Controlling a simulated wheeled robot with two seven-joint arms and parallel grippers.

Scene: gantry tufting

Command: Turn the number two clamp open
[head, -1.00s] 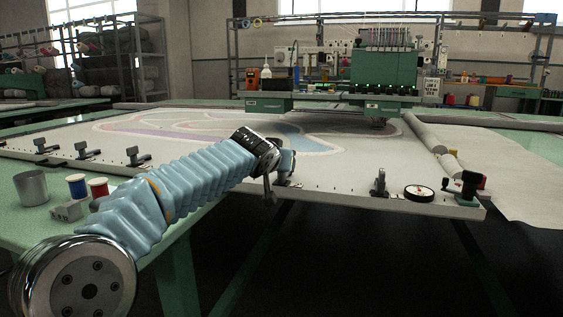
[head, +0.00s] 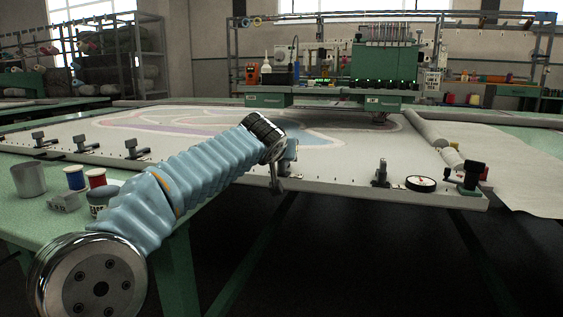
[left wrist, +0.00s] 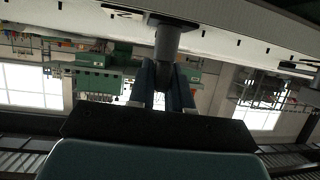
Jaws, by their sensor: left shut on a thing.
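The frame table (head: 330,180) has several small black clamps along its near edge. Three stand to the left, one of them this clamp (head: 135,149), and another clamp (head: 381,173) stands to the right. My left gripper (head: 285,160) is at the near edge between these. In the left wrist view its two fingers (left wrist: 166,70) are shut on a grey clamp lever (left wrist: 166,40), one finger on each side. The lever's dark base (left wrist: 172,20) sits at the table edge. In the head view my wrist partly hides this clamp. My right gripper is not in view.
A metal cup (head: 29,180), blue spool (head: 75,178), red spool (head: 95,178) and dark jar (head: 99,199) stand on the green table beside my left arm. A round dial (head: 420,184) and green-based device (head: 470,181) sit at the right edge. The tufting head (head: 383,70) is farther back.

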